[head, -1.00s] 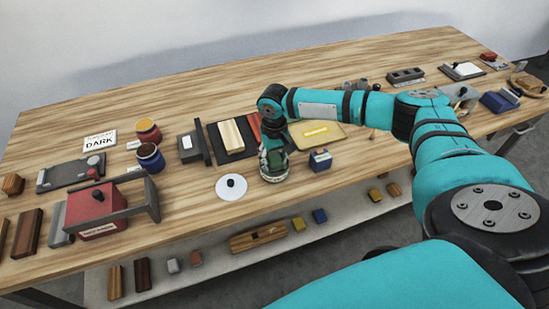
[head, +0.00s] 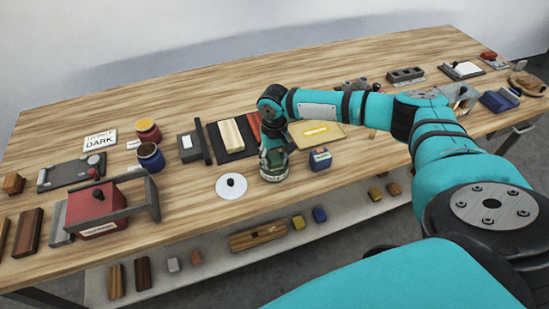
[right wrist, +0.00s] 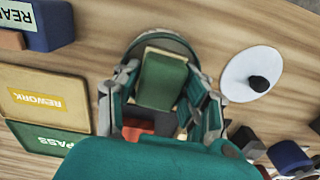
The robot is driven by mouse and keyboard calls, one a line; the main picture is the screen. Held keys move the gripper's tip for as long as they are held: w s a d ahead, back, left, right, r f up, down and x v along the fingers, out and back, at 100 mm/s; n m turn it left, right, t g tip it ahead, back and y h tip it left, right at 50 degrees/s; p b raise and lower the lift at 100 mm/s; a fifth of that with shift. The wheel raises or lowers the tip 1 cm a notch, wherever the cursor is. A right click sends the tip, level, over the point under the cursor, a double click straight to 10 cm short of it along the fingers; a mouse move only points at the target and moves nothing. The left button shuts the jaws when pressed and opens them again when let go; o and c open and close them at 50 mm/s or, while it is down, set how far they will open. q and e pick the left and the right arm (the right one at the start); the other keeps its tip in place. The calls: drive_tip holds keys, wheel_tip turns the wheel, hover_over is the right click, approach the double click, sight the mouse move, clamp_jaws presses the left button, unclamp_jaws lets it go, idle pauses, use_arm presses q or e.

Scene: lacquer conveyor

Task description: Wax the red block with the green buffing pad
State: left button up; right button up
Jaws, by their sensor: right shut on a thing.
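My right gripper (head: 273,167) is near the front edge of the table, shut on the green buffing pad (right wrist: 161,80). The pad shows between the fingers in the right wrist view. A round dish with a dark rim (right wrist: 170,37) shows around the pad's far end; whether the pad touches it I cannot tell. The red block (head: 254,124) lies on a black mat (head: 222,148), beside a pale wood block (head: 232,134), behind my right gripper. Part of it shows between the fingers in the right wrist view (right wrist: 138,134). My left gripper is not in view.
A white disc with a black knob (head: 231,191) lies just left of my gripper. A blue box (head: 320,163) stands close on the right, with a yellow tray (head: 316,142) behind it. Two jars (head: 150,163), a grey-black block (head: 190,148) and a red box (head: 97,217) stand to the left.

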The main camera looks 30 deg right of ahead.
sight(274, 157)
drive_tip(key=shift+s+f+p, duration=0.1)
drive_tip(key=shift+f+p, duration=0.05)
drive_tip(key=shift+p, duration=0.2)
idle(1.3)
drive_tip(key=shift+r+p, duration=0.85)
drive_tip(key=shift+p, duration=0.15)
wheel_tip(274, 157, up, 6)
drive_tip(key=p, duration=0.6)
drive_tip(key=shift+f, duration=0.2)
drive_tip(key=shift+f, duration=0.1)
